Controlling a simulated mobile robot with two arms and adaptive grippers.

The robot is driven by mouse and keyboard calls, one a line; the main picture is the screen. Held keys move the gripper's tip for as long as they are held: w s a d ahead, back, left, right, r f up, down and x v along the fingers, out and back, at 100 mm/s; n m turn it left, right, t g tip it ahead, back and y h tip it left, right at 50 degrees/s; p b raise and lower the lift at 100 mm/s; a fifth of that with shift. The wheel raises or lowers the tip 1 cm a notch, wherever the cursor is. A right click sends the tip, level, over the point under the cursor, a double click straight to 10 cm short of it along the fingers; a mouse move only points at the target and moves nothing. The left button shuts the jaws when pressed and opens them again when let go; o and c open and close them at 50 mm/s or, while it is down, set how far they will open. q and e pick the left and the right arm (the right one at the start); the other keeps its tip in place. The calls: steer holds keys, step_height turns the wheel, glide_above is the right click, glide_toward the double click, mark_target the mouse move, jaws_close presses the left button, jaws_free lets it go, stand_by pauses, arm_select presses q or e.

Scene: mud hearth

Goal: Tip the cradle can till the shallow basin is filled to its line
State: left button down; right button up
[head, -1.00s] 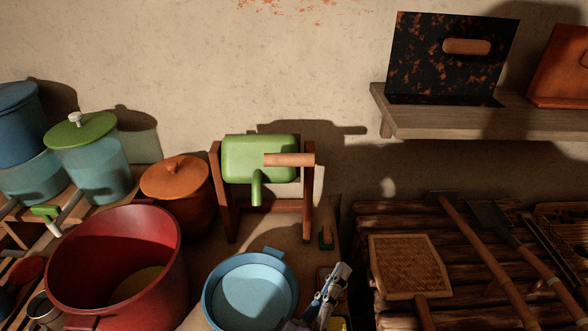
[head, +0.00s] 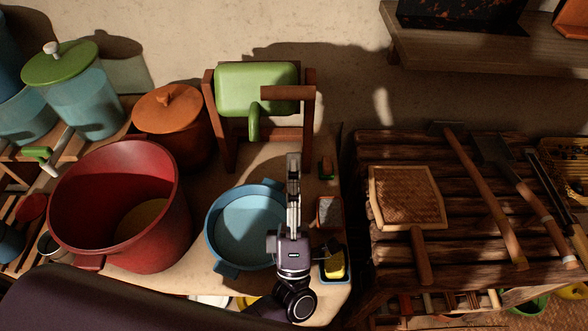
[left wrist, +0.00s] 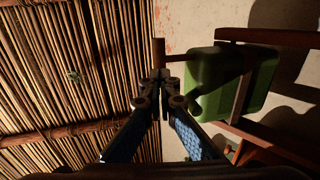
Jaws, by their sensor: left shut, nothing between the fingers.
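The green cradle can (head: 255,88) hangs in a brown wooden frame (head: 223,120), its spout pointing down and its wooden handle (head: 287,92) sticking out to the right. The can also shows in the left wrist view (left wrist: 225,85), with the handle (left wrist: 158,52) just beyond the fingertips. The blue shallow basin (head: 240,222) stands below and in front of the frame; its fill line cannot be made out. My left gripper (head: 293,160) is shut and empty, over the basin's right side and short of the handle. It also shows in the left wrist view (left wrist: 160,80). My right gripper is not in view.
A large red pot (head: 120,205) stands left of the basin, with a lidded orange pot (head: 172,125) behind it. A small tray with a yellow item (head: 334,262) lies to the right. A log rack (head: 400,250) holds tools further right.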

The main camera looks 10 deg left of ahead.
arm_select(q)
steer(key=p, duration=0.3)
glide_toward(293, 87)
steer(key=w+r, duration=0.2)
steer(key=w, duration=0.1)
steer(key=shift+w+a+r+p, duration=0.3)
steer(key=shift+w+a, duration=0.1)
steer(key=shift+w, duration=0.2)
steer(key=shift+g, duration=0.7)
steer(key=w+r+p, duration=0.1)
steer(key=r, duration=0.1)
steer(key=w+r+p, duration=0.1)
steer(key=p, duration=0.1)
steer(key=w+r+p, duration=0.1)
steer(key=r, duration=0.1)
steer(key=shift+a+r+p, duration=0.3)
steer(key=shift+p, duration=0.1)
steer(key=x, duration=0.6)
steer(key=b+x, duration=0.1)
steer(key=x, duration=0.2)
steer(key=shift+w+f, duration=0.2)
steer(key=shift+w, duration=0.25)
steer(key=shift+w+a+r+h+b, duration=0.1)
steer(key=shift+w+r+h+b, duration=0.1)
steer(key=shift+w, duration=0.35)
steer(key=shift+w+a+r+h+b, duration=0.1)
steer(key=shift+w+h+b, duration=0.1)
steer(key=shift+w, duration=0.3)
